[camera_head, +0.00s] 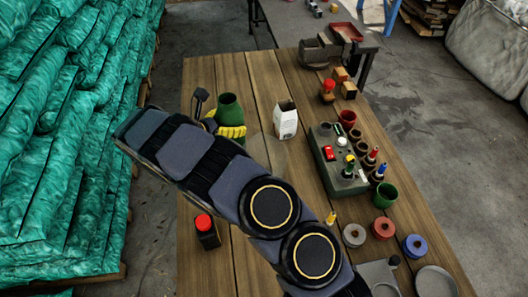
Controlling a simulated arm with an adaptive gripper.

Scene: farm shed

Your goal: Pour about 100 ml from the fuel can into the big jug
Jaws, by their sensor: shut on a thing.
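A large green vessel (230,105) with a dark open mouth stands upright on the table's left half; it looks like the big jug. A dark, box-shaped container with a red cap (206,231) is below my arm at the left; it may be the fuel can, but I cannot tell for sure. It looks upright, and the arm is close to its upper side in the picture. My arm crosses the table from lower right to upper left.
A grey-green tool box (336,160) carries small items. A green cup (386,194) and several coloured rolls are on the right. Green-wrapped stacks (60,130) flank the table's left edge.

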